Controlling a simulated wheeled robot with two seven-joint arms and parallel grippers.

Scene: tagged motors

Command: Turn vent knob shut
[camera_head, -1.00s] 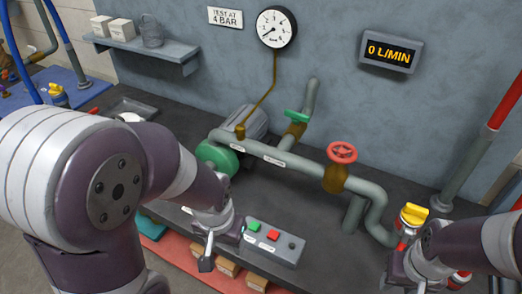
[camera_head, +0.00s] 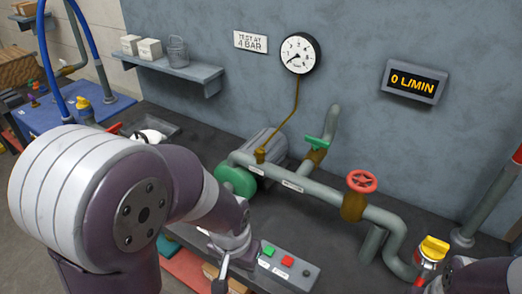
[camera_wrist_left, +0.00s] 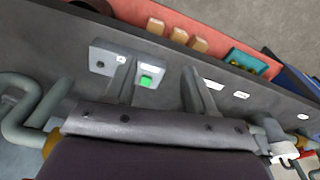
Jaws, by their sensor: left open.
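No knob in view is clearly labelled as the vent. A yellow knob (camera_head: 434,247) sits on a fitting at the right end of the grey pipe. Another yellow knob (camera_head: 83,102) stands on the blue mat at the far left. A red handwheel (camera_head: 362,181) tops a brass valve on the pipe. My left gripper (camera_wrist_left: 160,88) is open and empty, its fingers above the bench near the button box (camera_head: 280,268). It is well left of the right-hand yellow knob. My right arm enters at the lower right, close to that knob; its fingers are not clear.
A green lever (camera_head: 317,142) is on the rear pipe. A gauge (camera_head: 300,54) and a display (camera_head: 413,81) reading 0 L/MIN are on the wall. Blue hoses hang at the left. Several brown blocks (camera_wrist_left: 178,35) lie below the bench edge.

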